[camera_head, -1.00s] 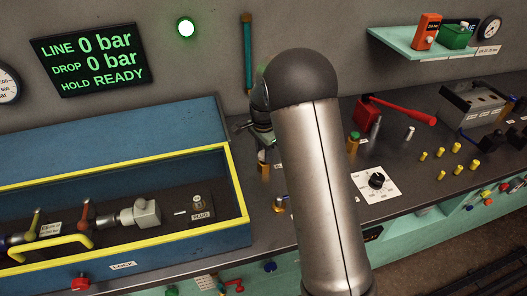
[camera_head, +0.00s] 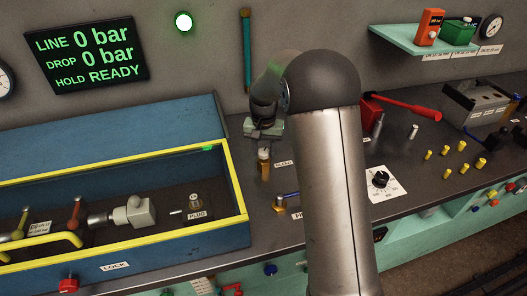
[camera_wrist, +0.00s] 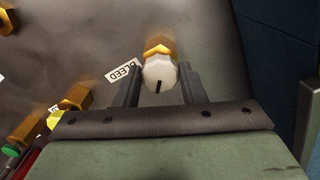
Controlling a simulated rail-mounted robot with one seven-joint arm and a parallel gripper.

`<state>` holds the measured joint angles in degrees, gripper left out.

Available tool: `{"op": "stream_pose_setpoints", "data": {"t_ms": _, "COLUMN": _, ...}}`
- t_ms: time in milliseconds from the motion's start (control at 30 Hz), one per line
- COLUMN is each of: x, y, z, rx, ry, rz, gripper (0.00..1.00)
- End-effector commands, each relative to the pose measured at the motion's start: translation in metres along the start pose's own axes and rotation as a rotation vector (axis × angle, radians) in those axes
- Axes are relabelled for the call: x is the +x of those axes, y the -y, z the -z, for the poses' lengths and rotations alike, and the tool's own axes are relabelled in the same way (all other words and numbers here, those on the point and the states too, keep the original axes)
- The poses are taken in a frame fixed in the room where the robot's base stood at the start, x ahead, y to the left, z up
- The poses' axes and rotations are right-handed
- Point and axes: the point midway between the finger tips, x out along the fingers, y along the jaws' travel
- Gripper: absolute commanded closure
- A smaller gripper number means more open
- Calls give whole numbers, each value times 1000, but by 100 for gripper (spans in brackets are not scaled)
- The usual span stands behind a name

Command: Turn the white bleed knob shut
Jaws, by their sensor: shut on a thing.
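The white bleed knob (camera_wrist: 159,73) sits on a brass fitting (camera_wrist: 158,47) in the wrist view, beside a label reading BLEED (camera_wrist: 123,71). A dark slot shows on the knob's face. My gripper (camera_wrist: 159,82) has one finger on each side of the knob and is shut on it. In the head view my gripper (camera_head: 264,143) points down over the brass fitting (camera_head: 264,168), behind my arm.
A blue box with a yellow rim (camera_head: 238,180) stands left of the fitting. More brass fittings (camera_wrist: 76,95) stand nearby. A red-handled tool (camera_head: 405,107) and a black dial (camera_head: 380,179) lie to the right. The screen (camera_head: 86,53) reads LINE 0 bar, DROP 0 bar, HOLD READY.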

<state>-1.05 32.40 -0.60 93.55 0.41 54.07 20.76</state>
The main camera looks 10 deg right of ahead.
Motion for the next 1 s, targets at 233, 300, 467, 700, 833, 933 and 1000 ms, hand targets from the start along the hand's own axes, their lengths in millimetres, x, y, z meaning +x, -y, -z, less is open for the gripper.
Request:
{"op": "stream_pose_setpoints", "data": {"t_ms": 233, "x": 0, "y": 0, "z": 0, "rx": -231, "ry": -2, "rz": 1, "gripper": 86}}
{"op": "stream_pose_setpoints", "data": {"t_ms": 300, "x": 0, "y": -1, "z": 1, "rx": -296, "ry": -2, "rz": 1, "gripper": 86}}
{"op": "stream_pose_setpoints", "data": {"t_ms": 467, "x": -1, "y": -1, "z": 1, "rx": -430, "ry": -3, "rz": 1, "gripper": 86}}
{"op": "stream_pose_setpoints", "data": {"t_ms": 700, "x": -1, "y": -1, "z": 1, "rx": -588, "ry": -3, "rz": 0, "gripper": 86}}
{"op": "stream_pose_setpoints", "data": {"t_ms": 833, "x": -1, "y": -1, "z": 1, "rx": -642, "ry": -3, "rz": 0, "gripper": 86}}
{"op": "stream_pose_setpoints", "data": {"t_ms": 933, "x": -1, "y": -1, "z": 1, "rx": -672, "ry": -3, "rz": 0, "gripper": 86}}
{"op": "stream_pose_setpoints", "data": {"t_ms": 1000, "x": -1, "y": -1, "z": 1, "rx": -686, "ry": -3, "rz": 0, "gripper": 86}}
